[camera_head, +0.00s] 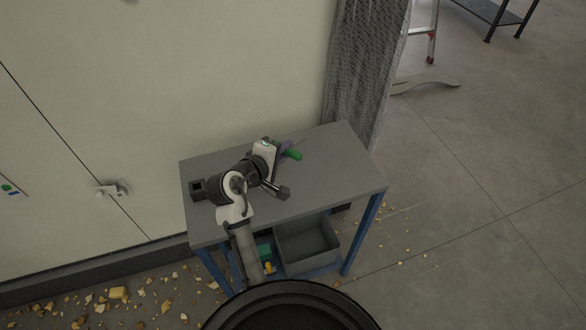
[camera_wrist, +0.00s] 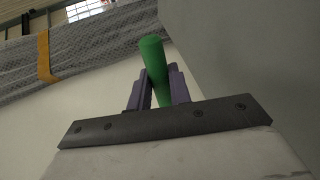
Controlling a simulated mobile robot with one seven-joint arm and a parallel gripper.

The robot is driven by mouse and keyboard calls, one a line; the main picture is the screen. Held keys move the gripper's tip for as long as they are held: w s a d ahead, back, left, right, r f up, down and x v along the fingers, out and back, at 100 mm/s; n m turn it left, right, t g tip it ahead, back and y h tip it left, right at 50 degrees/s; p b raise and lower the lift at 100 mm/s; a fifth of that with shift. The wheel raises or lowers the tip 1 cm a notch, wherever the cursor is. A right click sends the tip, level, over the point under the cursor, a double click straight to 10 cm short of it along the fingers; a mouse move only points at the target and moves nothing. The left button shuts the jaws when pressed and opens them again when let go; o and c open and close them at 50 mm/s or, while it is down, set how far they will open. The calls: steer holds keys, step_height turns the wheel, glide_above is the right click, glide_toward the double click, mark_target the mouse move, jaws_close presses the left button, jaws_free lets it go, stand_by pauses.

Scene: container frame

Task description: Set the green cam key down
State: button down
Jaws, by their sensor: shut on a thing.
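The green cam key (camera_head: 293,154) is a green cylinder over the right half of the grey table top (camera_head: 337,196). My gripper (camera_head: 287,149) is shut on it, with the arm reaching over the table from the front. In the wrist view the green cam key (camera_wrist: 155,65) stands between the two purple fingers of my gripper (camera_wrist: 160,84) and sticks out past them. Its lower end is hidden by the gripper body. I cannot tell whether the key touches the table top.
A grey bin (camera_head: 307,243) sits on the shelf under the table. A small dark block (camera_head: 198,189) is at the table's left edge. A pale cabinet wall (camera_head: 150,90) stands behind, with a wrapped grey column (camera_head: 365,75) at back right. The table's front right is clear.

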step_height(320, 180, down, 5)
steer(key=b, duration=0.4)
steer(key=shift+b, duration=0.35)
steer(key=shift+f+b, duration=0.4)
steer(key=shift+f, duration=0.9)
steer(key=c, duration=1.5)
jaws_free()
steer(key=shift+o, duration=0.2)
steer(key=shift+r, duration=0.1)
steer(key=shift+p+v, duration=1.25)
steer(key=shift+v, duration=2.7)
step_height(320, 180, up, 7)
steer(key=s+a+p, duration=0.1)
steer(key=s+p, duration=0.1)
steer(key=p, duration=0.2)
steer(key=shift+a, duration=0.3)
